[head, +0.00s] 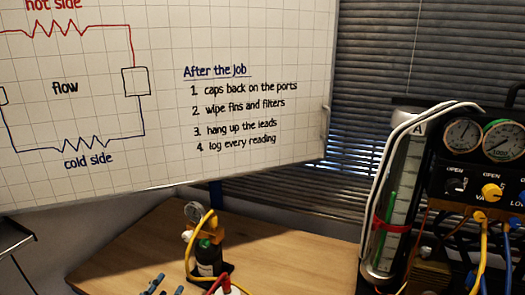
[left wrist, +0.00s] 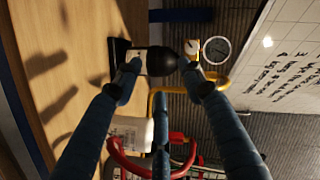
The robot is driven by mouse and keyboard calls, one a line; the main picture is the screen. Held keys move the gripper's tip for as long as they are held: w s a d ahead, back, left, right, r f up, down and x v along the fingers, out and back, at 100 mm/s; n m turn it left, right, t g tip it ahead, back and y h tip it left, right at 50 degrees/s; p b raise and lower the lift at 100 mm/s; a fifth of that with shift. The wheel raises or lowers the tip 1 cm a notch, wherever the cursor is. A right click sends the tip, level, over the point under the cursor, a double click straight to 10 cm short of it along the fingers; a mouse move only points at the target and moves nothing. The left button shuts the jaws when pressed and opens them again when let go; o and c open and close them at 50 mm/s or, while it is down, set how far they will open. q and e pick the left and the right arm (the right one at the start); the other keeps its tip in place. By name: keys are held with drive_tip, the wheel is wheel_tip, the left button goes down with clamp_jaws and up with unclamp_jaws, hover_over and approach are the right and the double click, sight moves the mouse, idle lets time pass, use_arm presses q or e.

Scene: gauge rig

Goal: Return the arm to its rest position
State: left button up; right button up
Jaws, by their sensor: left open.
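My left gripper (head: 166,286) shows only by its blue fingertips at the bottom edge of the head view. In the left wrist view the left gripper (left wrist: 161,78) has its blue fingers spread, with nothing held between them. Beyond the fingertips is a small black bottle (left wrist: 160,62) with a gauge (left wrist: 216,50) and a yellow hose. In the head view this bottle (head: 209,262) stands upright on the wooden table, behind the fingertips. The rest of my left arm is out of the head view. My right gripper is in neither view.
A white container (left wrist: 130,130) with a red hose or handle is close to the fingers. The wooden table (head: 130,262) has bare room left of the bottle. A gauge manifold (head: 470,185) and a clear cylinder (head: 396,200) stand at the right. A whiteboard (head: 250,165) hangs behind.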

use_arm(q)
drive_tip(key=s+d+f+n+g, duration=0.2)
drive_tip(key=s+f+n+g, duration=0.25)
drive_tip(key=s, duration=0.55)
drive_tip(key=s+d+f+n+g+y, duration=0.1)
drive_tip(key=s+d+f+n+g, duration=0.25)
drive_tip(key=s, duration=0.55)
drive_tip(key=s+d+f+n+g, duration=0.1)
drive_tip(key=s+f+n+g, duration=0.2)
drive_tip(key=s+f+g, duration=0.5)
drive_tip(key=s+f+t, duration=0.2)
drive_tip(key=s+f, duration=0.1)
drive_tip(key=f, duration=2)
drive_tip(key=s+a+f+g, duration=0.1)
drive_tip(key=s+a+f, duration=0.2)
drive_tip(key=s+f, duration=1.4)
drive_tip(key=shift+s, duration=0.35)
drive_tip(key=shift+o, duration=0.4)
drive_tip(key=shift+a, duration=0.2)
